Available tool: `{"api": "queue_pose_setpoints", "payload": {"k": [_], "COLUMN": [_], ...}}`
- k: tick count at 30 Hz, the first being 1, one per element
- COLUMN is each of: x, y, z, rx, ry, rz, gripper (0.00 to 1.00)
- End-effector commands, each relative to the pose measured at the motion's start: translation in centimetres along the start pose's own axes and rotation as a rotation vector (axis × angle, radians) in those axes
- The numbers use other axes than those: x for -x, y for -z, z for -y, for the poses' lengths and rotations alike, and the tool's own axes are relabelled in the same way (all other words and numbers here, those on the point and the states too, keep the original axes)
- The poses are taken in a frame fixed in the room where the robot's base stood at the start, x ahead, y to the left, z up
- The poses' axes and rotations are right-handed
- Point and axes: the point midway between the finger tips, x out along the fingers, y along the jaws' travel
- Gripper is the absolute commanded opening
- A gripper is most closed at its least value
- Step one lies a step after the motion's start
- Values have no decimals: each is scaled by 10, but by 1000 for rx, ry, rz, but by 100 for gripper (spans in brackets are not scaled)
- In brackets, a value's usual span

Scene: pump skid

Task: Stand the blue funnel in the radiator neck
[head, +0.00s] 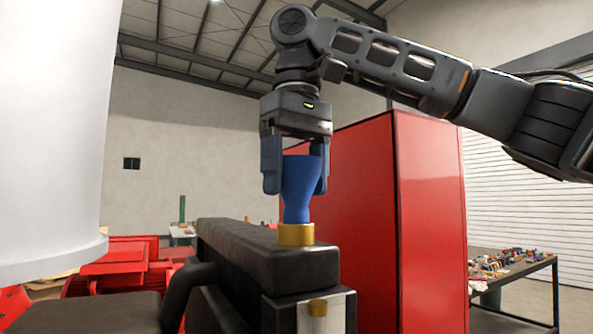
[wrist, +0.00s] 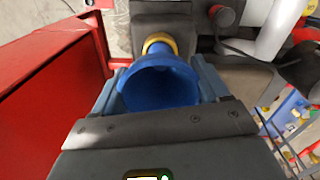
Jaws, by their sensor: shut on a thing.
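The blue funnel (head: 299,188) is upright between the fingers of my gripper (head: 296,180), which is shut on it. Its narrow end meets the brass-coloured radiator neck (head: 296,235) on top of the black radiator (head: 250,241). I cannot tell how deep the spout sits in the neck. In the wrist view, the funnel's wide mouth (wrist: 160,82) lies between both fingers, and the neck (wrist: 158,42) shows just beyond it. The spout tip is hidden.
A tall red cabinet (head: 420,220) stands close behind and right of my gripper. A bench with small parts (head: 510,265) is at the far right. A white cylinder (head: 50,130) fills the left.

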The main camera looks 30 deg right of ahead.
Motion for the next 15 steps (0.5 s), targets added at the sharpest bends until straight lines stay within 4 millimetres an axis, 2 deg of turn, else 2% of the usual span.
{"api": "queue_pose_setpoints", "payload": {"k": [15], "x": [-10], "y": [0], "z": [0], "rx": [0], "ry": [-1], "rz": [-1], "gripper": [38]}}
